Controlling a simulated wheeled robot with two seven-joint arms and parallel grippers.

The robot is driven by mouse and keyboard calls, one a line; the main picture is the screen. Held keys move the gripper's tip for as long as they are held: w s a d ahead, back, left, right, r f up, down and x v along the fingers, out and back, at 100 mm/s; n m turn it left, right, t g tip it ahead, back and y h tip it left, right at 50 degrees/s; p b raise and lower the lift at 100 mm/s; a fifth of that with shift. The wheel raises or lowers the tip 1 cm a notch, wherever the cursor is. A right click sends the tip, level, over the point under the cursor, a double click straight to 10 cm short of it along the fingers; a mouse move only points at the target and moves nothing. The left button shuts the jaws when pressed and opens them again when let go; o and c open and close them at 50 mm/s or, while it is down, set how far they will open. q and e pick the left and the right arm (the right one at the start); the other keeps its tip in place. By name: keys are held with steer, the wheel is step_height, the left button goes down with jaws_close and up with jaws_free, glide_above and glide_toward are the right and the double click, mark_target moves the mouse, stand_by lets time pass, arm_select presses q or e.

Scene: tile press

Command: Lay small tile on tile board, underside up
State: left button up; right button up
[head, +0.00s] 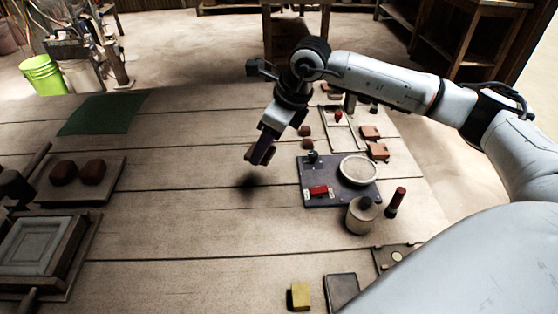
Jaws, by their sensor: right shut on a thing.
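My right gripper (264,147) hangs over the middle of the wooden table, fingers pointing down. It is shut on a small brownish piece, likely the small tile (252,154), mostly hidden by the fingers; I cannot tell which face is up. A dark shadow lies on the table below, so the piece is held clear of it. I cannot say for sure which board is the tile board. A flat board (50,193) at the left bears two reddish-brown lumps. A pale outlined frame (353,128) lies behind the gripper to the right.
A dark blue-grey panel (316,170) with a round pale dish (358,170) lies right of the gripper. A lidded pot (361,216) stands in front. A press with a square tile form (37,246) is at lower left. A green mat (103,114) lies behind. The table's middle is clear.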

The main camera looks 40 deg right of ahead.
steer(key=w+d+m+h, duration=0.5)
steer(key=d+m, duration=0.2)
steer(key=m, duration=0.5)
glide_toward(279, 159)
steer(key=shift+m, duration=0.4)
steer(key=x, duration=0.5)
steer(key=shift+w+d+f, duration=0.1)
steer(key=shift+w+f, duration=0.05)
steer(key=shift+f, duration=0.1)
steer(key=shift+f, duration=0.1)
steer(key=shift+f+b, duration=0.15)
steer(key=shift+b, duration=0.25)
steer(key=o, duration=0.9)
